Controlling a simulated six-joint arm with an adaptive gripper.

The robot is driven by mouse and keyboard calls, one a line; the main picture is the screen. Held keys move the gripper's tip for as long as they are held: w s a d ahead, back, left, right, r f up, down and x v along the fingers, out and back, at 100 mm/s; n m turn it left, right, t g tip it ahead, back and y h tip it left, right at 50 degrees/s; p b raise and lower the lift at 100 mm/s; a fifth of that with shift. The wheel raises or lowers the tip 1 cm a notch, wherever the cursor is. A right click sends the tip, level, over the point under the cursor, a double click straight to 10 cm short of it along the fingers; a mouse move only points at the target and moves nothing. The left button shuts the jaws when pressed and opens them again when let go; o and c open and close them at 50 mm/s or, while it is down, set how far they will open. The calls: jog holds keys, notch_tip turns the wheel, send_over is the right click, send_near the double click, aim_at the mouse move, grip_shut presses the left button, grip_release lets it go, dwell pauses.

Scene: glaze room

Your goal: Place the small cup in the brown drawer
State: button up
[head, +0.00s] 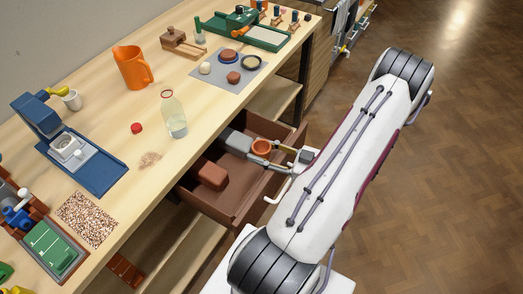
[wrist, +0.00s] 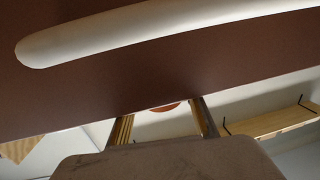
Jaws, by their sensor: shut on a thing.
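The small cup (head: 262,147) is orange-brown and round, with its open top showing in the head view. My gripper (head: 274,147) comes from the right and is shut on it. The cup appears over the open brown drawer (head: 231,205); I cannot tell whether it touches the drawer floor. In the wrist view, the drawer front (wrist: 100,95) with its pale handle (wrist: 130,35) fills the upper part. My two fingers (wrist: 163,118) show below it, with a sliver of the cup (wrist: 165,107) between them. Most of the cup is hidden there.
A red-brown block (head: 212,176) and a grey object (head: 235,143) are in the drawer. The drawer floor between block and cup looks clear.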

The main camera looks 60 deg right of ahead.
jog(key=shift+f, duration=0.4)
jog(key=o, duration=1.2)
jog(key=shift+a+r, duration=0.1)
jog(key=shift+r, duration=0.05)
jog(key=shift+r, duration=0.5)
jog(key=shift+s+d+r, duration=0.1)
jog(key=shift+s+d, duration=0.2)
jog(key=shift+s, duration=1.7)
jog(key=shift+s+d+r, duration=0.15)
jog(key=shift+s+d, duration=0.1)
jog(key=shift+s, duration=1.7)
jog(key=shift+s+d+r, duration=0.1)
jog(key=shift+s+d, duration=0.2)
jog(key=shift+s, duration=1.7)
